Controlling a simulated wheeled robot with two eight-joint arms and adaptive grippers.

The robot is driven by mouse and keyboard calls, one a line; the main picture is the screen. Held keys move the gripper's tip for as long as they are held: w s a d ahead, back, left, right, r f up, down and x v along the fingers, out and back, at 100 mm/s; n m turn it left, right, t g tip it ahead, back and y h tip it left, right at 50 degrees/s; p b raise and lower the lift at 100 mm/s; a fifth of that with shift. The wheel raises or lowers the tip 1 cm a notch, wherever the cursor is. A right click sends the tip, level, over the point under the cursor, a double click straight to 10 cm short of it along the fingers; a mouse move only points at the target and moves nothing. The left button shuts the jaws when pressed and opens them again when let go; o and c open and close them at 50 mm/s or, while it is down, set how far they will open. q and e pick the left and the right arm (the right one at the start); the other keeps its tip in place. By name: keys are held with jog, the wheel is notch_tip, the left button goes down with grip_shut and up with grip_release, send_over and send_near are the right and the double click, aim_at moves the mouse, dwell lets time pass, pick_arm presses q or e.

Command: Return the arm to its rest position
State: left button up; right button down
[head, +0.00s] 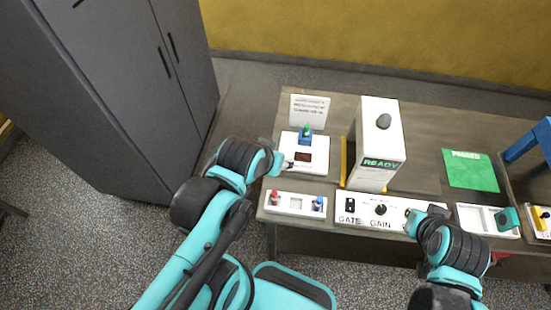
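My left gripper (281,160) is at the left edge of a white box (318,158) with a dark display, at the left end of the table. It is small in view and its fingers are not clear. My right gripper (412,222) is low over the right end of the white panel marked GATE and GAIN (363,222). Its fingertips are partly hidden by its own arm. I cannot tell whether either gripper touches these things, and I see no object clearly held in either.
A tall white machine (376,150) showing READY stands mid-table. A green PASSED mat (470,171), a white tray (475,221) and a blue frame (525,146) are to the right. A panel with red and blue knobs (296,204) lies at front left. A grey cabinet (110,90) stands left.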

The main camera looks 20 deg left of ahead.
pick_arm(q)
jog(key=shift+f+m, duration=0.1)
jog(key=shift+m, duration=0.2)
